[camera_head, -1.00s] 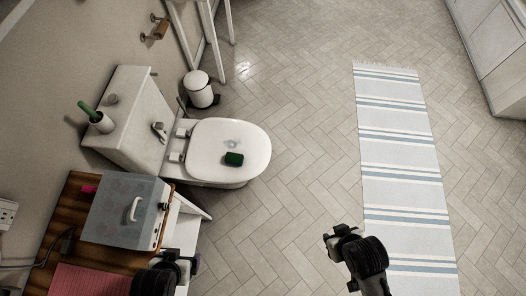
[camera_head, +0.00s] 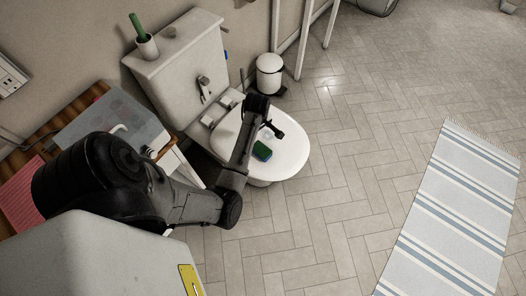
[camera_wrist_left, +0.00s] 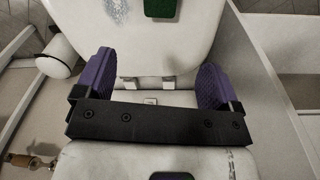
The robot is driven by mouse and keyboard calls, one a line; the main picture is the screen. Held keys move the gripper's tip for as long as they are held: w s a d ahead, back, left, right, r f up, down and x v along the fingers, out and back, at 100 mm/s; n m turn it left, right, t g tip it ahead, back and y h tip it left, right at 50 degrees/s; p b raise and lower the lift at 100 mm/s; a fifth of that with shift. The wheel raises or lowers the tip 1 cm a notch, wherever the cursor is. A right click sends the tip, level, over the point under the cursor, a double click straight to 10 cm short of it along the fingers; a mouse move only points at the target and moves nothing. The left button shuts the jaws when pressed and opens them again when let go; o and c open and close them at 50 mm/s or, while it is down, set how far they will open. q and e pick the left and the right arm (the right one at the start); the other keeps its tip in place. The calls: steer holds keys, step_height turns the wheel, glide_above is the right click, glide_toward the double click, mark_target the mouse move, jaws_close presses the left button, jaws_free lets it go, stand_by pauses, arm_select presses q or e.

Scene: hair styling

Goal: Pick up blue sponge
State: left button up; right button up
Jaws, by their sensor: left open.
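The sponge (camera_head: 262,150) lies on the closed white toilet lid (camera_head: 290,155). It has a green top and a blue lower layer. In the left wrist view its green face (camera_wrist_left: 160,8) shows at the top edge, partly cut off. My left gripper (camera_head: 270,127) is over the toilet, close to the sponge on its tank side. In the left wrist view the purple fingers of my left gripper (camera_wrist_left: 155,78) are spread wide with nothing between them, and the sponge lies beyond them. My right gripper is not in view.
The toilet tank (camera_head: 178,62) stands behind the lid with a brush holder (camera_head: 147,46) on top. A wooden counter with a grey box (camera_head: 110,125) is at left. A white bin (camera_head: 270,72) stands beyond the toilet. A striped rug (camera_head: 455,215) lies right on open floor.

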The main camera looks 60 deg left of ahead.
arm_select(q)
steer(key=n+h+b, duration=0.1)
steer(key=n+b, duration=0.1)
glide_above(259, 147)
step_height(259, 147, down, 10)
steer(key=shift+s+d+r, duration=0.1)
steer(key=shift+d+r, duration=0.05)
steer(key=shift+r, duration=0.05)
steer(key=shift+f+b, duration=0.3)
steer(key=shift+f, duration=3)
steer(key=shift+c, duration=0.3)
steer(key=c, duration=0.9)
steer(key=shift+c, duration=0.2)
steer(key=shift+r, duration=0.1)
